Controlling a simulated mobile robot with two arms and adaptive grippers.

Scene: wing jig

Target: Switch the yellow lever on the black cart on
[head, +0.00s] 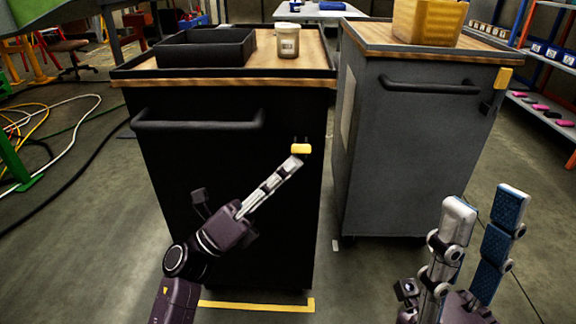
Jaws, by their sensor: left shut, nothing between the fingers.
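The black cart (165,190) stands left of centre with a wooden top. Its small yellow lever (301,149) sits on the front face near the upper right corner. My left gripper (297,162) is shut and empty, its fingertips right at the underside of the yellow lever. I cannot tell if they touch it. My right gripper (486,205) is open and empty at the lower right, in front of the grey cart, pointing up.
The grey cart (415,150) stands right of the black cart, with its own yellow lever (503,78) and a yellow bin (428,22) on top. A black tray (205,54) and a white jar (288,46) stand on the black cart. Cables (75,125) lie on the left floor.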

